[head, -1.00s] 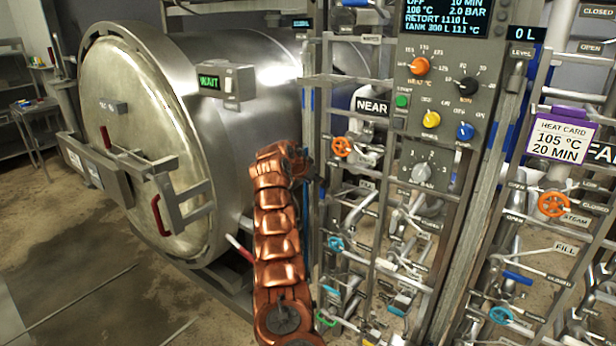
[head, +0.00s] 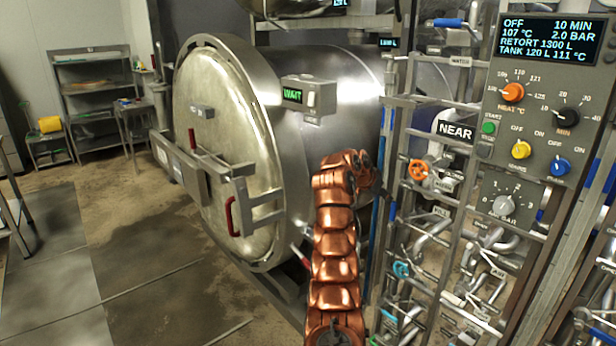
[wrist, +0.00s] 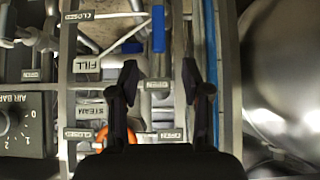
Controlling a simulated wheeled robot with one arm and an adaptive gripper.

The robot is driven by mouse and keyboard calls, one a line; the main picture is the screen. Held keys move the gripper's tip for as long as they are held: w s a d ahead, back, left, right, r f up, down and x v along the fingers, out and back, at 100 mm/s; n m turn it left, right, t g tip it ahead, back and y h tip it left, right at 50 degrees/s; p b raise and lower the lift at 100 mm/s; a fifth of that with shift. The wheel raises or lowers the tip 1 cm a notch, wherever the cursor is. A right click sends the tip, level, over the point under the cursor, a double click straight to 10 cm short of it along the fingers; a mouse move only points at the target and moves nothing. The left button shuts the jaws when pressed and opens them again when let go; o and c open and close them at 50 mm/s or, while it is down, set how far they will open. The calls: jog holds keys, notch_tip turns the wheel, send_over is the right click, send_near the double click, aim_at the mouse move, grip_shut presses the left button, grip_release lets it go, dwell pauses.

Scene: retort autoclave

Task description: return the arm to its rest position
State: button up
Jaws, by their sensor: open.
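My copper arm rises at the bottom centre of the head view and bends at its top toward the pipe rack. My gripper (wrist: 160,85) shows in the wrist view with its two dark fingers apart and nothing between them. Behind the fingers are pipes, a blue lever handle (wrist: 158,28) and a FILL label (wrist: 87,64). An orange valve wheel (wrist: 122,137) is partly hidden behind the left finger. In the head view my fingers cannot be made out.
The closed round retort (head: 215,150) stands left of my arm, with a WAIT display (head: 293,95). The pipe rack with an orange wheel (head: 418,170) and the control panel (head: 535,110) are at right. Shelving (head: 95,95) stands far left.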

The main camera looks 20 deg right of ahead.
jog(key=a+r+n+y, duration=0.3)
jog(key=a+n+y, duration=0.25)
jog(key=a, duration=1.05)
jog(key=s+a+r+n+y, duration=0.1)
jog(key=s+a+r+n, duration=0.1)
jog(key=s+a, duration=0.4)
jog(key=s+a+r+n+y, duration=0.2)
jog(key=s+a+n, duration=0.15)
jog(key=a, duration=0.55)
jog(key=s+a+n+g, duration=0.1)
jog(key=s+a, duration=0.3)
jog(key=s, duration=0.6)
jog(key=s+a+n+g, duration=0.1)
jog(key=s+a, duration=0.4)
jog(key=s, duration=0.5)
jog(key=s+a+f+g, duration=0.1)
jog(key=s+f, duration=0.3)
jog(key=s, duration=0.8)
jog(key=s+a+f+n+g, duration=0.1)
jog(key=s+f, duration=0.3)
jog(key=s, duration=0.9)
jog(key=shift+n, duration=0.3)
jog(key=shift+c, duration=0.6)
